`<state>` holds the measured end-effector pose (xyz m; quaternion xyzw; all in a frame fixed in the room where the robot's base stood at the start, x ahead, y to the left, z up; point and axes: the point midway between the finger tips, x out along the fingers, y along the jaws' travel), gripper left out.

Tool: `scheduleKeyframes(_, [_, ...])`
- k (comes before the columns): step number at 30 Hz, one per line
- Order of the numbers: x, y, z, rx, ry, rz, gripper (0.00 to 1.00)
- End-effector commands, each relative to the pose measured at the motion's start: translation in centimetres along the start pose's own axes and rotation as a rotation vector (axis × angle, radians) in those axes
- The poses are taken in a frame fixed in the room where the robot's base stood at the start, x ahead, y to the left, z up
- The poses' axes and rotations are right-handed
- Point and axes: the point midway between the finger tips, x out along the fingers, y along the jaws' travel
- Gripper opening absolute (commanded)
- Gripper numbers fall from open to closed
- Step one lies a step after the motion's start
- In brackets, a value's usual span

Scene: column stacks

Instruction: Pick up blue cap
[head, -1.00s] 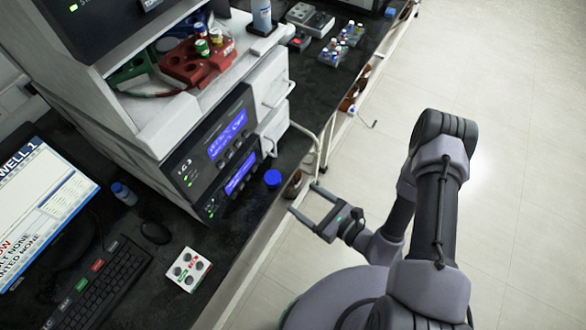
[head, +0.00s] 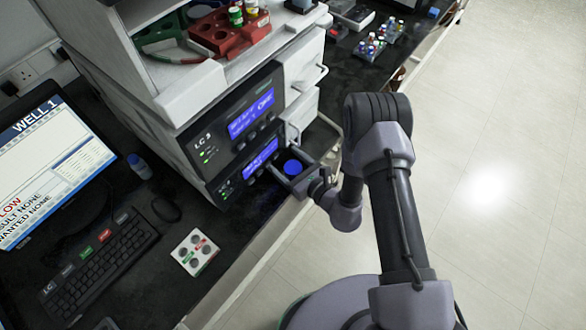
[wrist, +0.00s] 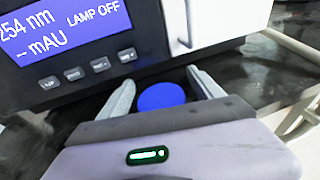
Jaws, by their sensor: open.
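The blue cap (head: 292,167) is a round blue disc on the black bench top, close in front of the lower LC unit with the blue display. It also shows in the wrist view (wrist: 161,96). My gripper (head: 291,171) is open, with its fingers reaching over the bench edge on both sides of the cap. In the wrist view the two fingertips (wrist: 160,84) stand left and right of the cap, with gaps between them and it. The near edge of the cap is partly hidden by the gripper body. I cannot tell the height of the fingers over the bench.
The LC unit (head: 232,147) rises just behind the cap. A white drawer front (wrist: 177,20) and a bent rail are close on the right. The bench between is clear.

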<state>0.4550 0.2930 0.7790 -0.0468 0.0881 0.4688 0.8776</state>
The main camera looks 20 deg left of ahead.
Motion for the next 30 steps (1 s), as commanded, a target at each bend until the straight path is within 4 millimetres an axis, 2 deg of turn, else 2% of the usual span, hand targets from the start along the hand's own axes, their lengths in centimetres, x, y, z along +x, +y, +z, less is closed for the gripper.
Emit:
scheduleKeyframes(2, [0.0, 0.0, 0.0, 0.0, 0.0, 0.0, 0.75])
scheduleKeyframes(11, [-0.1, 0.0, 0.0, 0.0, 0.0, 0.0, 0.18])
scheduleKeyframes(12, [-0.1, 0.0, 0.0, 0.0, 0.0, 0.0, 0.14])
scheduleKeyframes(13, [-0.1, 0.0, 0.0, 0.0, 0.0, 0.0, 0.14])
scheduleKeyframes(14, [-0.1, 0.0, 0.0, 0.0, 0.0, 0.0, 0.08])
scheduleKeyframes(20, [-0.1, 0.0, 0.2, 0.0, 0.0, 0.0, 0.07])
scheduleKeyframes(23, [-0.3, 0.0, 1.1, 0.0, 0.0, 0.001, 0.07])
scheduleKeyframes(26, [-2.1, -0.1, 0.3, 0.002, 0.004, -0.003, 0.07])
scheduleKeyframes(30, [-5.7, -0.1, -0.4, 0.005, 0.004, -0.004, 0.07])
